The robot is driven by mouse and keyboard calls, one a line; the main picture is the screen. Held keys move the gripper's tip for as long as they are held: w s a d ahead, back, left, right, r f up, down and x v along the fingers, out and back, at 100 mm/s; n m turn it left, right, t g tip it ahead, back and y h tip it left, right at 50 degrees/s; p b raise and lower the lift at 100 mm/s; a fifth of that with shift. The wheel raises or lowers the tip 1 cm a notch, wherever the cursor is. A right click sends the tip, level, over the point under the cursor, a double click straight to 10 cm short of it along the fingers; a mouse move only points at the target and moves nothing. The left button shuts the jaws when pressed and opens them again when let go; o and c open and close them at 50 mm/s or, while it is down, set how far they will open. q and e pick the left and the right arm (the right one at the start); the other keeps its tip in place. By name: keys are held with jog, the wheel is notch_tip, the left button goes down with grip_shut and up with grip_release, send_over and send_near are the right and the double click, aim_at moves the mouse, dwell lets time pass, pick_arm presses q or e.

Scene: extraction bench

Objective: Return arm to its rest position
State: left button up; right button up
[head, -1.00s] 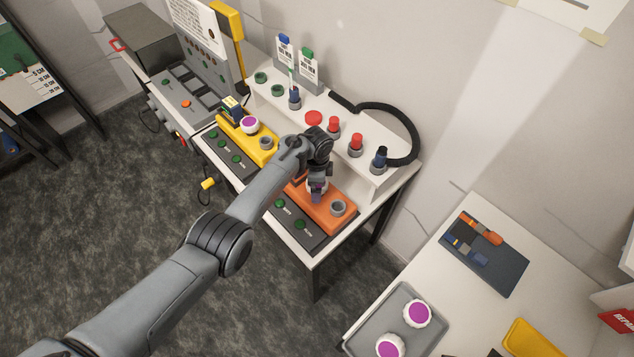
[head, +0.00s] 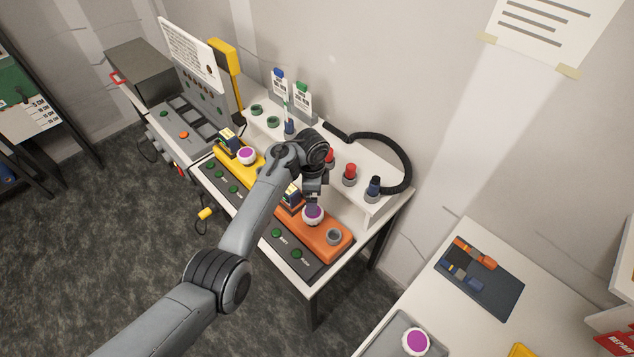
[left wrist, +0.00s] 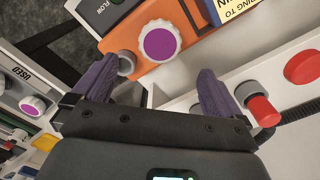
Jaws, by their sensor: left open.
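My left arm reaches across the head view to the bench. Its gripper (head: 313,196) hangs just above the orange unit (head: 337,248). In the left wrist view the two purple-grey fingers (left wrist: 158,95) are spread with nothing between them. A white knob-like piece with a purple top (head: 313,214) sits on the orange unit below the gripper; it also shows ahead of the fingers in the left wrist view (left wrist: 160,42). The gripper looks apart from it. My right gripper is in neither view.
The yellow unit (head: 228,151) holds a similar purple-topped piece (head: 246,155). Behind the arm is a white shelf with red-topped (head: 350,172) and blue-topped (head: 374,186) plugs and a black hose (head: 408,150). A side table (head: 407,286) at right carries a grey tray (head: 383,337).

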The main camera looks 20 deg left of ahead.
pick_arm(q)
jog(key=shift+s+a+f, duration=0.25)
jog(key=shift+s, duration=0.05)
jog(key=s+a+f+n+t+p, duration=0.1)
jog(key=s+a+f+n+p, duration=0.15)
jog(key=s, duration=0.45)
jog(key=s+a+f+n+p, duration=0.1)
jog(key=s+n+p, duration=0.3)
jog(key=s, duration=0.4)
jog(key=s+r+n+t+p, duration=0.1)
jog(key=s+r+n+p, duration=0.1)
jog(key=s+r, duration=0.5)
jog(key=s+d+r+n+t+p, duration=0.1)
jog(key=s+r+n+p, duration=0.2)
jog(key=s+r, duration=0.4)
jog(key=s+n, duration=0.1)
jog(key=s, duration=0.7)
jog(key=shift+s+d+t, duration=0.2)
jog(key=shift+s+t, duration=0.05)
jog(key=shift+t, duration=0.05)
